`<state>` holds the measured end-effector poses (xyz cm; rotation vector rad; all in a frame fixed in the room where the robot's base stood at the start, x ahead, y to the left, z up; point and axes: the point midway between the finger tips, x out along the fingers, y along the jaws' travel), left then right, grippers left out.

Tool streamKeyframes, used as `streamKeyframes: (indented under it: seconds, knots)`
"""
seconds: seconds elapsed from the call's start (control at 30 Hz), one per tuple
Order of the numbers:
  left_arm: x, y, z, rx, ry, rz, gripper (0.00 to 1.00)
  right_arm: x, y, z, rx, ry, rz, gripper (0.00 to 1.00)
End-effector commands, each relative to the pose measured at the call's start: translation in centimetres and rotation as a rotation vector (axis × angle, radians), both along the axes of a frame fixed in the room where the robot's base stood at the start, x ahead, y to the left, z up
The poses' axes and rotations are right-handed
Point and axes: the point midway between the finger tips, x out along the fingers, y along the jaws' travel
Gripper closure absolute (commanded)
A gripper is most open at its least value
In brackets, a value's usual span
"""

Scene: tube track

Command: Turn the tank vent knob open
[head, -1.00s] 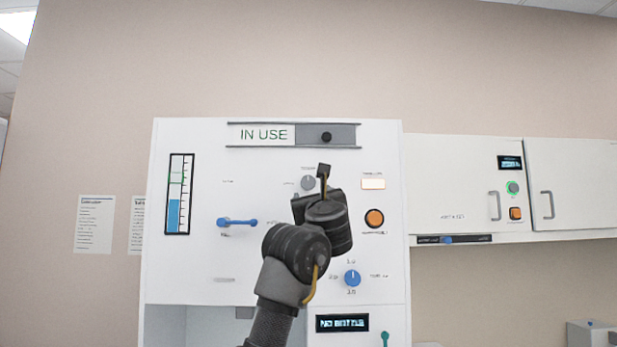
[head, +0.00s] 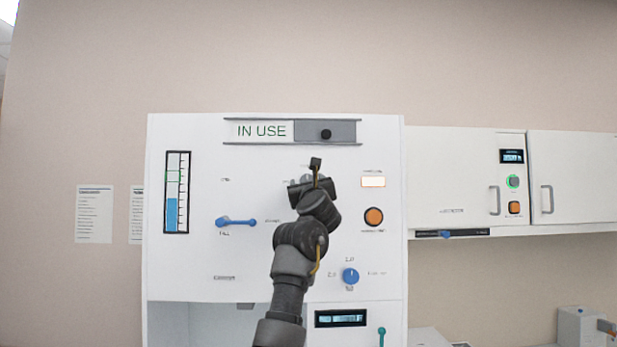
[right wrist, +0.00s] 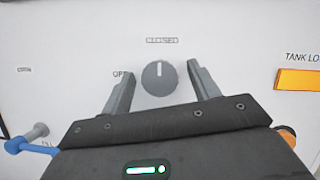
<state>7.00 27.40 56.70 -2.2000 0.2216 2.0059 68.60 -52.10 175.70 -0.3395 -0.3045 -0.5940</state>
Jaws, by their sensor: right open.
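The tank vent knob (right wrist: 159,78) is a round grey dial on the white panel. In the right wrist view its white mark points up to the word CLOSED, and an OPEN label, partly covered, is at its left. My right gripper (right wrist: 159,69) is open, with one finger on each side of the knob and a gap visible on both sides. Whether the fingertips reach past the knob's face is hard to tell. In the head view my right gripper (head: 308,186) is in front of the knob and hides most of it. My left gripper is not in view.
The panel also bears a blue lever (head: 236,222), an orange button (head: 373,217), a lit orange-edged lamp (head: 373,180), a blue dial (head: 350,276), a level gauge (head: 177,192) and an IN USE slider sign (head: 262,131). A white cabinet (head: 455,180) hangs at the right.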

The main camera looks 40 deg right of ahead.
Motion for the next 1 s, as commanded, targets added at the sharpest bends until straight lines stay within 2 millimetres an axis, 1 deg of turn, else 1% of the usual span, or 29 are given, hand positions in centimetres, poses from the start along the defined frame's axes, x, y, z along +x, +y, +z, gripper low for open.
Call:
streamKeyframes:
  seconds: [0.23, 0.27, 0.5, 0.6, 0.8, 1.0]
  knots:
    - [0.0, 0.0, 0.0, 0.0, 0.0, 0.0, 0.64, 0.1, -0.1, 0.0, 0.0, 0.0, -0.001, 0.39]
    - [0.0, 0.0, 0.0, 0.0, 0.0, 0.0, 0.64, 0.1, -0.1, 0.0, 0.0, 0.0, -0.001, 0.41]
    - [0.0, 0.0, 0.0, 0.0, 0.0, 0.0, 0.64, 0.1, -0.1, 0.0, -0.001, 0.0, -0.001, 0.72]
    - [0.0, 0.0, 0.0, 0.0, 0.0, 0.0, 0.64, 0.0, -0.1, 0.0, -0.001, 0.0, -0.001, 0.84]
    - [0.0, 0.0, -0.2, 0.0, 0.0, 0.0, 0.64, 0.0, -0.1, -0.1, -0.011, 0.008, -0.001, 0.84]
    - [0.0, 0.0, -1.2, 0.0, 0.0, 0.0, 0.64, 0.0, -0.2, -0.3, -0.07, 0.052, -0.001, 0.84]
